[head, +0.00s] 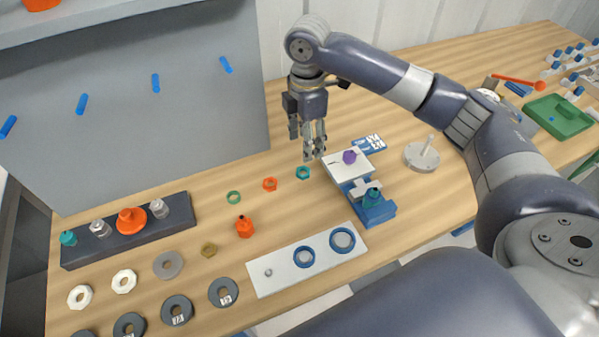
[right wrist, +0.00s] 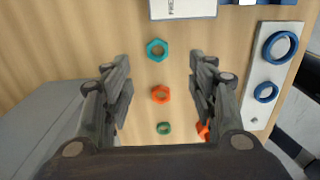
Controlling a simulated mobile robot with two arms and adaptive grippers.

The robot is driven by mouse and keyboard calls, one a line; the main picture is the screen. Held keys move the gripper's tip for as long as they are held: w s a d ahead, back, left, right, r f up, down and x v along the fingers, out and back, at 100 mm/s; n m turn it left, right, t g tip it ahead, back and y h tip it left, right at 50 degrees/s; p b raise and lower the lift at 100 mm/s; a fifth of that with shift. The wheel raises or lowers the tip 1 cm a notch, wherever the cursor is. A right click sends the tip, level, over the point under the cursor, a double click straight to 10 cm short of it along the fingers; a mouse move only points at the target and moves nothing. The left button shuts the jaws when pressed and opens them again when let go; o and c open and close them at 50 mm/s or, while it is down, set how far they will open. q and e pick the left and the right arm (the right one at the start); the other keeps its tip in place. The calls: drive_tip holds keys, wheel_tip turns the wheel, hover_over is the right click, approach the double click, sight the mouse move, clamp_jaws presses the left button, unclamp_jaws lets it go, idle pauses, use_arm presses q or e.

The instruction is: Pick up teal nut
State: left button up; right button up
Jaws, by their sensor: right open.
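The teal nut (head: 302,172) lies flat on the wooden table, left of the blue and white stand. It also shows in the right wrist view (right wrist: 157,50), centred near the fingertip end of the gap between the fingers. An orange nut (head: 270,184) and a green nut (head: 234,197) lie in a row to its left. My right gripper (head: 314,152) points down above the table, just behind the teal nut in the head view. It is open and empty, and its fingers (right wrist: 160,66) are spread wide. My left gripper is not in view.
The blue and white stand (head: 347,168) with a purple piece is close to the right. An orange bottle-like piece (head: 245,227) stands in front. A white plate (head: 277,279) with blue rings lies nearer. A grey panel (head: 150,110) rises at the back left.

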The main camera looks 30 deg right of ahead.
hover_over(305, 174)
drive_tip(key=f, duration=0.2)
drive_tip(key=s+f, duration=0.1)
drive_tip(key=f, duration=0.1)
drive_tip(key=shift+f+p, duration=0.2)
drive_tip(key=shift+p, duration=0.1)
drive_tip(key=f, duration=0.2)
drive_tip(key=f+p, duration=0.1)
drive_tip(key=w+f, duration=0.1)
drive_tip(key=f, duration=0.1)
drive_tip(key=shift+f, duration=0.35)
drive_tip(key=shift+c, duration=0.3)
drive_tip(key=c, duration=0.8)
